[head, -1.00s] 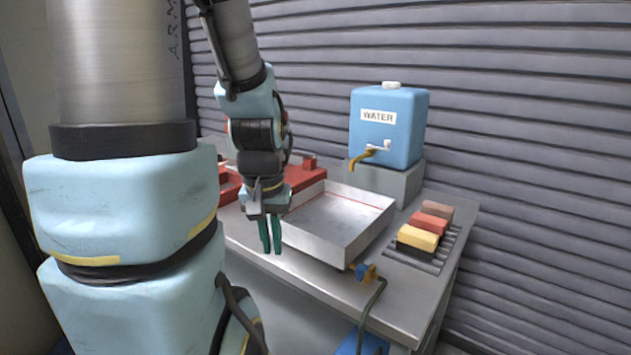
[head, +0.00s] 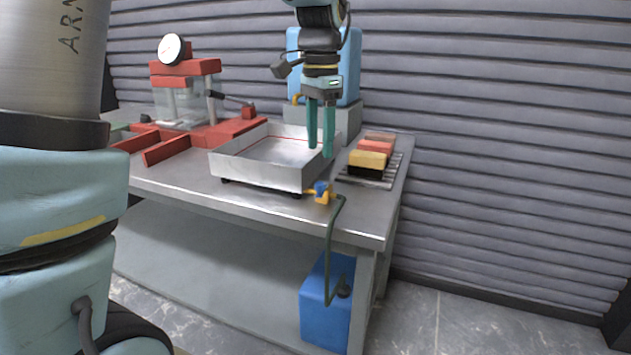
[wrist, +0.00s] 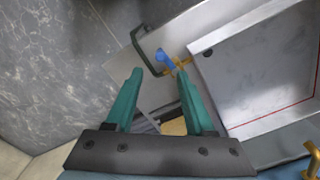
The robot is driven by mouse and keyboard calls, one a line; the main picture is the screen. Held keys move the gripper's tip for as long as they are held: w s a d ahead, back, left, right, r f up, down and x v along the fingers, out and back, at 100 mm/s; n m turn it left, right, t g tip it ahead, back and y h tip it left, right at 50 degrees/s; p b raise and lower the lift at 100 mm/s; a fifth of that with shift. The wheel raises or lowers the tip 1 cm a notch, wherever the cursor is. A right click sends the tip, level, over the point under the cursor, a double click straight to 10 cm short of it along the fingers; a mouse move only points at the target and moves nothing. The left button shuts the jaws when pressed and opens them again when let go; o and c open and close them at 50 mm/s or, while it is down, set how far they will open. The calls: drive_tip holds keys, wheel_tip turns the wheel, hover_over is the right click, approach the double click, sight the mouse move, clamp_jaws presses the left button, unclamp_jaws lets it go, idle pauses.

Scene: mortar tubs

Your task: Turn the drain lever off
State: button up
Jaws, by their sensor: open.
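The drain lever (head: 321,187) is a small blue handle on a yellow valve at the front right corner of the metal tray (head: 255,172). In the wrist view the blue lever (wrist: 166,58) shows beyond my fingertips, nearer the right one, on the yellow fitting. My gripper (head: 321,154) is open and empty, with its green fingers pointing down above and behind the valve in the head view. It also shows in the wrist view (wrist: 160,75). The fingers appear apart from the lever. A dark green hose (head: 329,250) runs from the valve down to a blue container (head: 325,310).
Coloured blocks (head: 370,155) sit on a slotted rack right of the tray. A blue water tank (head: 345,88) stands behind my gripper. A red press with a gauge (head: 172,50) is at the left. The bench's front strip (head: 230,198) is clear.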

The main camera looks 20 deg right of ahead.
sight(320, 183)
wheel_tip(320, 183, down, 8)
drive_tip(key=shift+f, duration=0.1)
idle(0.4)
clamp_jaws()
idle(0.4)
